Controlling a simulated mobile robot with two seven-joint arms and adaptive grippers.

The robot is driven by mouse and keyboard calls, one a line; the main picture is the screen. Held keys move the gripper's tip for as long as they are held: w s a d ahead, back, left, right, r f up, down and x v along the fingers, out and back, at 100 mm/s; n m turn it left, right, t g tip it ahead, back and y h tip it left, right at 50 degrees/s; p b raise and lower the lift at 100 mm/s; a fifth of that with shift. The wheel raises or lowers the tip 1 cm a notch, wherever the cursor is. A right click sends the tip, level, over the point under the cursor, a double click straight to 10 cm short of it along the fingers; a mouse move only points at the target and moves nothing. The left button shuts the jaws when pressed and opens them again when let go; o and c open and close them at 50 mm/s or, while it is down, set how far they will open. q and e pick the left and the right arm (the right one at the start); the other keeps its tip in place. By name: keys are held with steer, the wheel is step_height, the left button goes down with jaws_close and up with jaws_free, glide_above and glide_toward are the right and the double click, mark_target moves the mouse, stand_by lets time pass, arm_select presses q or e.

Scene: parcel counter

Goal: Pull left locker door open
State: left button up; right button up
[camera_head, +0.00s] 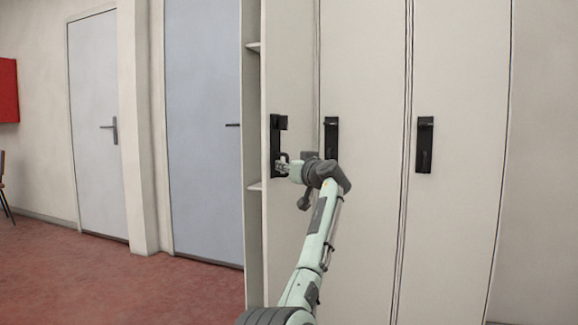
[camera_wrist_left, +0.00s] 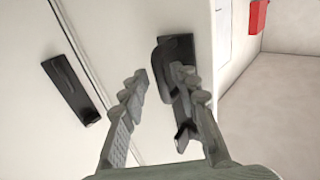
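The left locker door (camera_head: 291,70) stands partly open. A strip of the inside with shelves (camera_head: 254,186) shows along its left edge. Its black handle (camera_head: 276,130) is upright near that edge, and it also shows in the left wrist view (camera_wrist_left: 168,52). My left gripper (camera_head: 283,165) is at the handle's lower part. In the left wrist view my left gripper's fingers (camera_wrist_left: 160,82) are apart, with the right finger overlapping the handle. I cannot tell whether they touch it. My right gripper is in neither view.
The middle locker door (camera_head: 365,60) and right locker door (camera_head: 460,80) look closed, each with a black handle. A blue-grey door (camera_head: 203,60) and a white door (camera_head: 95,80) are to the left. The red floor (camera_head: 130,285) at the left is clear near the locker.

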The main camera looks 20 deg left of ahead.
arm_select(q)
steer(key=shift+d+r, duration=0.1)
steer(key=shift+d, duration=0.05)
steer(key=v, duration=1.2)
